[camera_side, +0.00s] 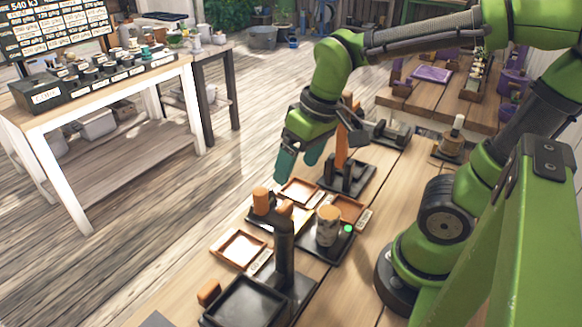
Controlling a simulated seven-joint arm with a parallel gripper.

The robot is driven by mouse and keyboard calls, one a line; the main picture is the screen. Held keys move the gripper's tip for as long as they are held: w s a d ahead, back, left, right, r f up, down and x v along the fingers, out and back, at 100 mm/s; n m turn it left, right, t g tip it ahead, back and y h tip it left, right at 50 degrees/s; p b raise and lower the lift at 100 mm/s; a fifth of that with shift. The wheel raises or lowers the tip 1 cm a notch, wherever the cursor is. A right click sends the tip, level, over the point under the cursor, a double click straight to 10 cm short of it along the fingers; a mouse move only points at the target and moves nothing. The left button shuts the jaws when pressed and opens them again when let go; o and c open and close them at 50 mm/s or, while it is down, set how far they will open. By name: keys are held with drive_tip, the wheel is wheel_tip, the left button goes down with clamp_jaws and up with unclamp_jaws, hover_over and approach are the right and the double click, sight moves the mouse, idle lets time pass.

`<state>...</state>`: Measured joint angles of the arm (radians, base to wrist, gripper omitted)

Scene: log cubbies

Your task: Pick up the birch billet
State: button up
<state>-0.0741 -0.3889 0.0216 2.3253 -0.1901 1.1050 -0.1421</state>
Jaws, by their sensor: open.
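The likely birch billet (328,228) is a short upright log with pale, mottled bark and an orange-tan top. It stands on a black tray right of the middle of the workbench. My gripper (299,168) hangs from the green arm above and behind it, with its teal fingers apart and pointing down. Nothing shows between the fingers. The fingers are clear of the billet.
A dark post (284,250) rises in front, left of the billet. An orange-topped piece (261,198) stands behind that post. Small wooden trays (238,248) and a black tray (244,303) lie around. A tall orange-brown upright (341,148) stands close to my gripper.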

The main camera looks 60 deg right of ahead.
sight(328, 212)
drive_tip(key=s+d+f+n+g+h, duration=0.1)
drive_tip(key=f+n+g, duration=0.1)
drive_tip(key=f, duration=0.1)
drive_tip(key=s+d+f+n+g+h, duration=0.1)
drive_tip(key=f+n+g, duration=0.1)
drive_tip(key=f, duration=0.2)
drive_tip(key=s+d+f+n+g+h, duration=0.1)
drive_tip(key=s+f+n+g, duration=0.1)
drive_tip(key=f+n+g, duration=0.1)
drive_tip(key=shift+d+f, duration=0.2)
drive_tip(key=shift+x, duration=3.05)
drive_tip(key=shift+w+d, duration=0.2)
drive_tip(key=shift+w, duration=0.05)
